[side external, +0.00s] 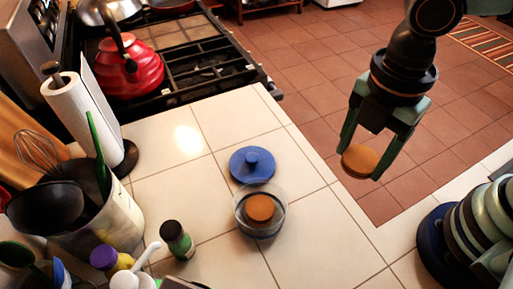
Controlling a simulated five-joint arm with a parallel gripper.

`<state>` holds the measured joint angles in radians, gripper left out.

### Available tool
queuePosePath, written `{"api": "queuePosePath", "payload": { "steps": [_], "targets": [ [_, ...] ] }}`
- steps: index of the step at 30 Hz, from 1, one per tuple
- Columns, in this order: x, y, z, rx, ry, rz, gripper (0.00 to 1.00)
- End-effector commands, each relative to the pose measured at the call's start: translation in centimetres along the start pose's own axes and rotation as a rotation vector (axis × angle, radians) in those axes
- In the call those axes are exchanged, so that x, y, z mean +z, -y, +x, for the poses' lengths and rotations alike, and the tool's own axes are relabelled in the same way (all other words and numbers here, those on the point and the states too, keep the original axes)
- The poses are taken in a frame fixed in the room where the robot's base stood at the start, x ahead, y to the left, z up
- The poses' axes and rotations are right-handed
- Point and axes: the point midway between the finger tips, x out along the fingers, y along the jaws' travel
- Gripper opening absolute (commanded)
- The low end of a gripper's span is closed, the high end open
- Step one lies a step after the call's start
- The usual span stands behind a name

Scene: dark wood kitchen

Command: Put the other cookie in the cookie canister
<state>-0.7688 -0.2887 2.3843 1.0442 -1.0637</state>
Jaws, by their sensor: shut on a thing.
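My gripper (363,170) is shut on a round brown cookie (359,161) and holds it in the air, with the red-brown floor behind it in the picture. A clear round canister (240,222) stands on the white tiled counter, left of and lower in the picture than my gripper. Its top is open and another brown cookie (260,207) lies inside. The blue lid (252,165) with a knob lies on the counter just behind the canister. My gripper is apart from the canister and the lid.
A green-labelled spice jar (177,239) stands left of the canister. A utensil crock (119,222), a paper towel roll (84,117) and a red kettle (128,68) on the stove are farther left. The counter (335,235) right of the canister is clear.

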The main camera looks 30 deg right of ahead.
Motion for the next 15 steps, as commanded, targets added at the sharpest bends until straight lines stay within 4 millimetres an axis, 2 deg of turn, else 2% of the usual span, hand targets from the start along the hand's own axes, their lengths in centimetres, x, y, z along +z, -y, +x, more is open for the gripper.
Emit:
{"api": "queuePosePath", "payload": {
  "steps": [1, 6, 11, 15],
  "targets": [
    [0.0, -0.1, -0.9, 0.005, -0.003, 0.0, 0.13],
    [-0.1, -0.1, -2.6, 0.001, 0.0, 0.0, 0.13],
    [-1.0, -1.0, -2.9, -0.004, 0.002, -0.002, 0.13],
    [-3.0, -2.8, -2.3, -0.006, 0.004, -0.003, 0.13]
  ]
}}
